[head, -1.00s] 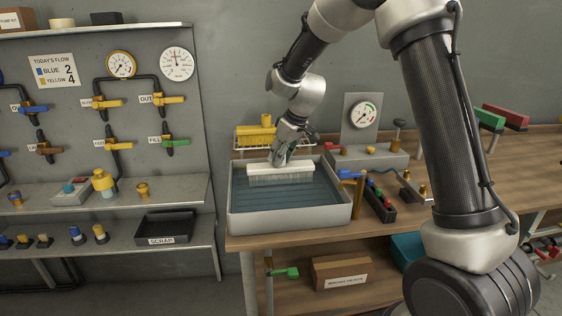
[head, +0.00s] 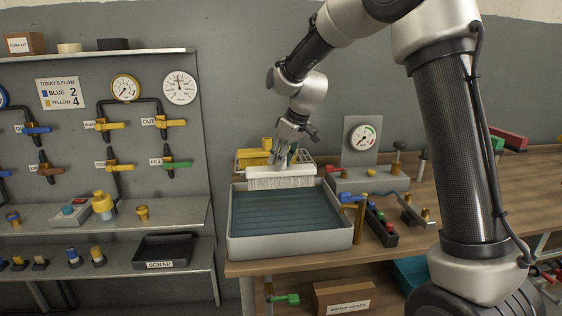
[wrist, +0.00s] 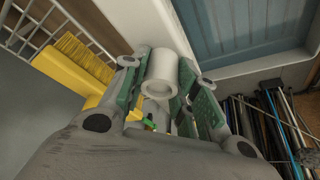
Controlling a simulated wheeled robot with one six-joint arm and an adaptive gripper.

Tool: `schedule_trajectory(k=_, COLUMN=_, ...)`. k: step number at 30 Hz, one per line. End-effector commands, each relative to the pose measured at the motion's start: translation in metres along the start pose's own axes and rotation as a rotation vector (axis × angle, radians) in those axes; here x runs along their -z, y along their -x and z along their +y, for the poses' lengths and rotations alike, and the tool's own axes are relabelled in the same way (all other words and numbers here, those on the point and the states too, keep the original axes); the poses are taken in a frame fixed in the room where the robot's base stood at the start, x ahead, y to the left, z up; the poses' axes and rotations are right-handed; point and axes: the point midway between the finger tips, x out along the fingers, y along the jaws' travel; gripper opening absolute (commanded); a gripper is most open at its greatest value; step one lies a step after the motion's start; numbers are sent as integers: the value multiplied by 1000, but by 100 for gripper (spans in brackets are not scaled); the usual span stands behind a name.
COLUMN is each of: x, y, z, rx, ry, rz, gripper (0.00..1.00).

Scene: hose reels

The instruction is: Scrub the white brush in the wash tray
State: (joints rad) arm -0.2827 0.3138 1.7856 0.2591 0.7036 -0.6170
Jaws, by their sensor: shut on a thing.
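The white brush (head: 281,172) is a long white block with pale bristles hanging down. My gripper (head: 289,154) is shut on its round white handle (wrist: 161,72), which sits between the green finger pads in the wrist view. The wash tray (head: 290,246) is a grey, open tray with dark blue, ribbed-looking contents, standing on the wooden bench. The brush is level above the tray's back part, its bristles seemingly clear of the surface. The tray's back rim is partly hidden by the brush. In the wrist view, the tray's blue inside (wrist: 235,30) is at upper right.
A wire rack with a yellow brush (head: 251,158) stands behind the tray, also near my gripper in the wrist view (wrist: 75,65). A gauge stand (head: 361,140), a brass post (head: 359,222) and a black block with coloured knobs (head: 382,228) are right of it.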

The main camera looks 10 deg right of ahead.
Motion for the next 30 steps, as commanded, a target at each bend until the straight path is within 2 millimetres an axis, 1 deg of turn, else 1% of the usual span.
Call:
schedule_trajectory(k=3, x=6, y=14, z=0, rx=-2, ry=2, rz=5, gripper=0)
schedule_trajectory(k=15, x=23, y=54, z=0, rx=-2, ry=1, rz=4, gripper=0)
schedule_trajectory(k=27, x=40, y=95, z=0, rx=-2, ry=1, rz=5, gripper=0)
schedule_trajectory(k=30, x=42, y=102, z=0, rx=-1, ry=0, rz=3, gripper=0)
